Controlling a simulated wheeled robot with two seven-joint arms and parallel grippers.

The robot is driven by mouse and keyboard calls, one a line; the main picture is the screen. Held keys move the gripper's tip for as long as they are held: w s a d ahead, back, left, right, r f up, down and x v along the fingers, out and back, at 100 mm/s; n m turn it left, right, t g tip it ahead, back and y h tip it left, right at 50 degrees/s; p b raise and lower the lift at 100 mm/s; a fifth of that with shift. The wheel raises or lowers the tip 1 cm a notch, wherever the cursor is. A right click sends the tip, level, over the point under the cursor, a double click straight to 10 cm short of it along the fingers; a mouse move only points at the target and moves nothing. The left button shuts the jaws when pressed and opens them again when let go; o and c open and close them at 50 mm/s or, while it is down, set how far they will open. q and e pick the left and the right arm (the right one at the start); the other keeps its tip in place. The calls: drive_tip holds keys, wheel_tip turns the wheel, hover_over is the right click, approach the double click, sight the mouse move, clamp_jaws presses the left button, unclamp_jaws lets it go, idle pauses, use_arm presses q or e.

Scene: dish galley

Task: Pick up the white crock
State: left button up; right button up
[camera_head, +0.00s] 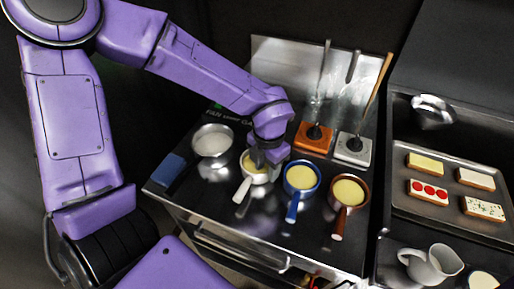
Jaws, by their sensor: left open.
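The white crock (242,189) is a small handled pot with pale yellow contents, on the dark counter. Its handle points down and to the left. My left gripper (267,162) reaches in from the upper left and is over the crock's right side, hiding part of its rim. The gripper is open; its fingertips are small and dark, and I cannot tell whether they touch the crock. My right gripper is not in view.
A blue pot (292,206) and a brown pot (338,222) stand close to the right. A white bowl (212,157) and a blue block (169,167) are to the left. Utensils stand in an orange holder (313,148) and a white holder (353,158) behind. A tray (440,222) is far right.

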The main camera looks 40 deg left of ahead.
use_arm(q)
drive_tip(key=shift+s, duration=0.1)
drive_tip(key=c, duration=0.3)
clamp_jaws()
idle(0.9)
